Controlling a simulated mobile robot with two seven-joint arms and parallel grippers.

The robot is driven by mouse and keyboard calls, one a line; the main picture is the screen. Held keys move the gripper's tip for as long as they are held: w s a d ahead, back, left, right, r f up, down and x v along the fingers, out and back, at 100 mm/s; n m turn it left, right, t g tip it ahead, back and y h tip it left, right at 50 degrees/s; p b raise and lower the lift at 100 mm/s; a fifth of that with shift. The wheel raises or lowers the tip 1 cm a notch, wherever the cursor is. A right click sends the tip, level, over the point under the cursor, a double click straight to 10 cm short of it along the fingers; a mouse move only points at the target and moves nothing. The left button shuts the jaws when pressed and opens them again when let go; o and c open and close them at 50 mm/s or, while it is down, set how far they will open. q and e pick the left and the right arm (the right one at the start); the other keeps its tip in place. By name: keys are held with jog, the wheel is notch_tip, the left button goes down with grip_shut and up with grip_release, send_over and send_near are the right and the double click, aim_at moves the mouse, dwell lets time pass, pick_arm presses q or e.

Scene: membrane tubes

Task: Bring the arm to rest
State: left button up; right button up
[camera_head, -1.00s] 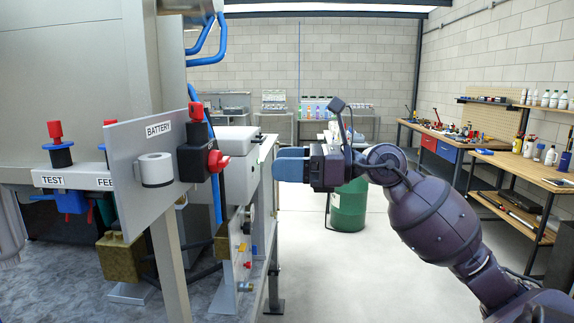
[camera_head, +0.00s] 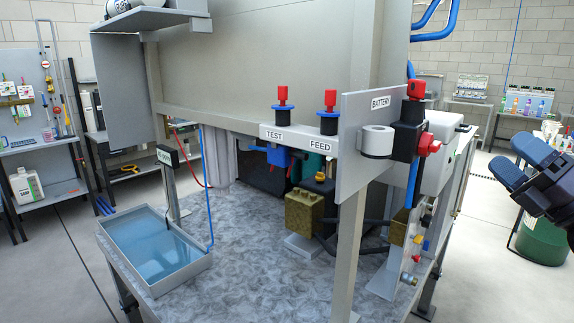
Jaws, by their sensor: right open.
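My right gripper (camera_head: 519,166) shows at the right edge of the head view, with its blue fingers pointing left. It is open and I see nothing between the fingers. It hangs in free air to the right of the battery panel (camera_head: 352,160), apart from the red-handled battery switch (camera_head: 428,144). Most of my right arm is cut off by the picture's edge. My left gripper is not in view.
The grey workbench (camera_head: 240,262) carries a tray of blue liquid (camera_head: 150,245), brass blocks (camera_head: 303,212) and red-topped TEST and FEED valves (camera_head: 329,110). A green drum (camera_head: 543,242) stands below my right gripper. Open floor lies between bench and drum.

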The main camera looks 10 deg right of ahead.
notch_tip(320, 180, down, 32)
jog(key=r+m+g+h, duration=0.1)
jog(key=m+g+h, duration=0.2)
jog(key=m+h, duration=1.45)
jog(key=s+a+f+m+g+y, duration=0.3)
jog(key=s+a+f+m, duration=0.2)
jog(key=f, duration=0.6)
jog(key=s+a+f+m+g+y, duration=0.3)
jog(key=s+a+f+m, duration=0.3)
jog(key=s+a+f, duration=0.3)
notch_tip(320, 180, down, 3)
jog(key=shift+s+a+r+g, duration=0.1)
jog(key=shift+s+a+g, duration=0.25)
jog(key=shift+a, duration=0.5)
jog(key=shift+m, duration=0.25)
